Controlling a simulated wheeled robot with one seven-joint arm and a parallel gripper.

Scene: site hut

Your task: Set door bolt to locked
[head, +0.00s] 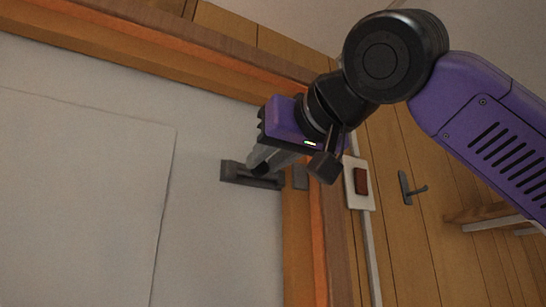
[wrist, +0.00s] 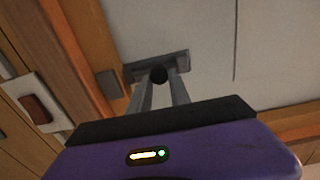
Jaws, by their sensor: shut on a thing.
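The door bolt (head: 236,174) is a dark grey fitting on the pale door panel, close to the door's edge. It also shows in the wrist view (wrist: 135,72), with a round black knob (wrist: 158,75) at its middle. A small grey keeper (head: 300,178) sits on the wooden frame just right of the bolt; it is left of the bolt in the wrist view (wrist: 107,85). My gripper (head: 258,165) is at the bolt, its grey fingers (wrist: 160,85) shut on the knob. The fingers partly hide the bolt, and I cannot tell whether its bar reaches into the keeper.
A white switch plate with a red-brown rocker (head: 361,181) is on the wood wall right of the frame. Farther right are a dark hook or handle (head: 407,188) and a wooden shelf (head: 480,213). The pale door panel (head: 80,180) is clear at left.

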